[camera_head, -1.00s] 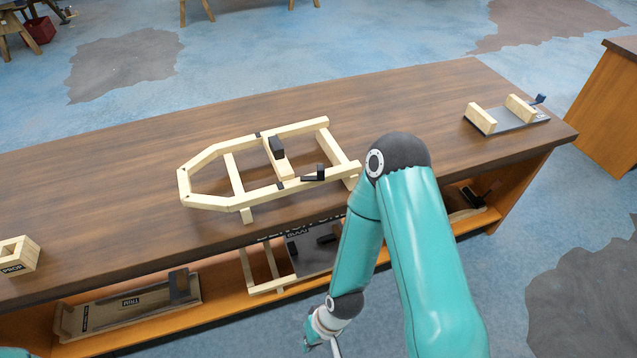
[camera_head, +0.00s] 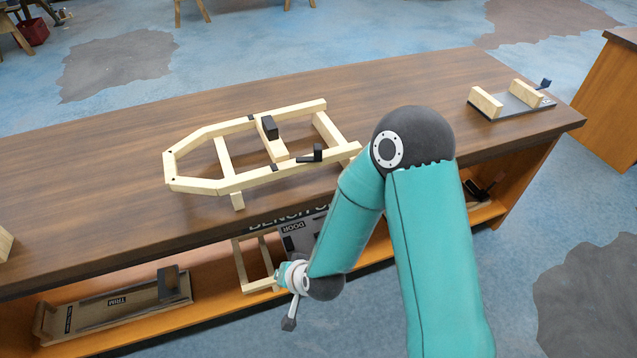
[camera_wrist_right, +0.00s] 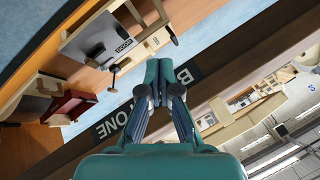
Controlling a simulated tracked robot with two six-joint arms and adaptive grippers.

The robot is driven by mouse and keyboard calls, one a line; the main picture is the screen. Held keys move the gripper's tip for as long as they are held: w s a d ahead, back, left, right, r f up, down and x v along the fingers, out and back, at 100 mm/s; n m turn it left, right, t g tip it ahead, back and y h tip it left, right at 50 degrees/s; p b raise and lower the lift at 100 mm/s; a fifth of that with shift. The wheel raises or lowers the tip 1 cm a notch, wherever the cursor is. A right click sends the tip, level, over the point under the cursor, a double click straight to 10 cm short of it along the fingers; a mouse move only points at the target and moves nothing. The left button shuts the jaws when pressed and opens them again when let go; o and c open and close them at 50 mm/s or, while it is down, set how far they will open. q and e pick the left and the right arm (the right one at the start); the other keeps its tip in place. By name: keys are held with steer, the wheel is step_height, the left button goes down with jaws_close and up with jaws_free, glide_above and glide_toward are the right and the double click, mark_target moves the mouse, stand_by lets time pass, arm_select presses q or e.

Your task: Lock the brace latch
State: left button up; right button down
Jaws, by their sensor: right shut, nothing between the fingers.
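The pale wooden bodyframe (camera_head: 205,151) lies on the brown bench, with its pointed end to the left. A cross brace (camera_head: 275,147) spans it and carries a black block (camera_head: 269,127) near its far end. A black latch lever (camera_head: 312,155) sits on the near rail, its handle pointing left along the rail. My right gripper (camera_head: 289,322) hangs in front of the bench, below its top and apart from the frame. In the wrist view the fingers of this gripper (camera_wrist_right: 159,75) come together with nothing between them. My left gripper is not in view.
The lower shelf holds a trim panel (camera_head: 120,302) and a door panel (camera_head: 292,236) near my right arm. A clamp fixture (camera_head: 510,108) with two wooden blocks stands at the bench's right end. The bench top left of the frame is mostly clear.

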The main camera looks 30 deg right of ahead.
mark_target(318, 157)
steer(key=w+d+r+m+t+h+b, duration=0.2)
steer(key=w+d+r+m+t+b, duration=0.15)
steer(key=w+m+b, duration=0.2)
arm_select(q)
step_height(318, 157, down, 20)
steer(key=b, duration=1.1)
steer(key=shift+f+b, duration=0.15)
steer(key=shift+b, duration=0.15)
arm_select(e)
steer(key=s+d+r+m+t+h, duration=0.3)
steer(key=d+r+m+t+h, duration=0.1)
steer(key=d+r+m+h, duration=0.4)
step_height(318, 157, up, 3)
steer(key=m, duration=0.3)
steer(key=shift+s+d+t, duration=0.3)
steer(key=shift+d+t, duration=0.05)
steer(key=shift+d, duration=0.05)
steer(key=shift+f, duration=0.15)
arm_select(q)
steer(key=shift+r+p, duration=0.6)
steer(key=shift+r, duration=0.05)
arm_select(e)
steer(key=x, duration=1.4)
steer(key=shift+d, duration=0.15)
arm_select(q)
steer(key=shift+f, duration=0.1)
